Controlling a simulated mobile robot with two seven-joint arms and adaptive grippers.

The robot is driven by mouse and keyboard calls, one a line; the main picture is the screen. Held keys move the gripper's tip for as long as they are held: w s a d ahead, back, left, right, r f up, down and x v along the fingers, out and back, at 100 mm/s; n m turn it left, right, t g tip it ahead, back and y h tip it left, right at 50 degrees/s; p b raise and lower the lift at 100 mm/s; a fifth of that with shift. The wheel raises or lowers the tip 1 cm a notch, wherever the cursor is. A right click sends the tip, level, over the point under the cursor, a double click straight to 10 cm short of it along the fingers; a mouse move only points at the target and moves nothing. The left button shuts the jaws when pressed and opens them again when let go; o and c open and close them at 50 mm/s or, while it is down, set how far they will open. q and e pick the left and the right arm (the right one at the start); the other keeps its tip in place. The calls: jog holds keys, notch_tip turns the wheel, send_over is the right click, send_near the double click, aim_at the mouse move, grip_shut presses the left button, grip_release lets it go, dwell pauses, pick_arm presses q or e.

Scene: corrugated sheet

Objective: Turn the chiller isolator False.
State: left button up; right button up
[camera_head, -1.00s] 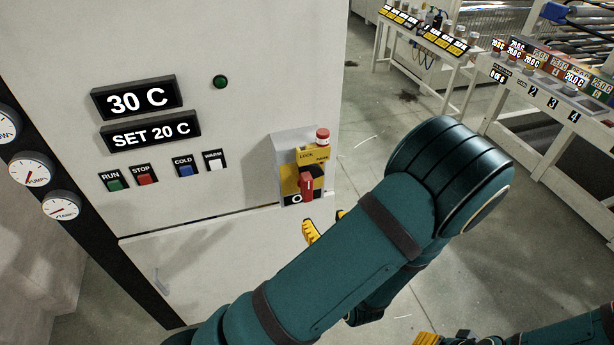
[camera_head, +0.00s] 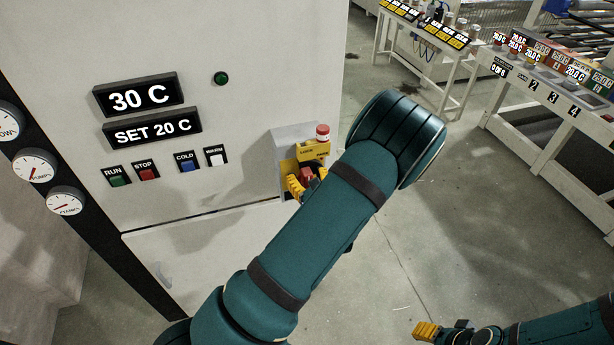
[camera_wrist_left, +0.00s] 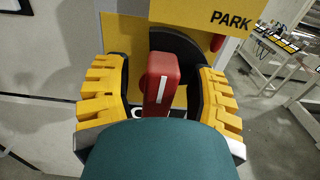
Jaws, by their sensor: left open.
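The chiller isolator is a grey box (camera_head: 281,150) with a yellow plate and a red handle (camera_head: 306,174) on the right part of the chiller's front. In the left wrist view the red handle (camera_wrist_left: 160,84) stands upright, with a white line on it, in front of the yellow plate. My left gripper (camera_head: 305,186) is at the handle. In the left wrist view its yellow fingers (camera_wrist_left: 159,98) are open, one on each side of the handle, with gaps. My right gripper (camera_head: 440,331) is low at the right, away from the chiller; its jaw opening is unclear.
A red-topped knob (camera_head: 322,132) sits just above the handle. The chiller panel has displays (camera_head: 138,98), a green lamp (camera_head: 221,78), several push buttons (camera_head: 187,163) and gauges (camera_head: 34,167). Tables (camera_head: 545,90) with small items stand at the back right. The floor between is clear.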

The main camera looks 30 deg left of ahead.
pick_arm(q)
jog(key=shift+c, duration=0.4)
grip_shut()
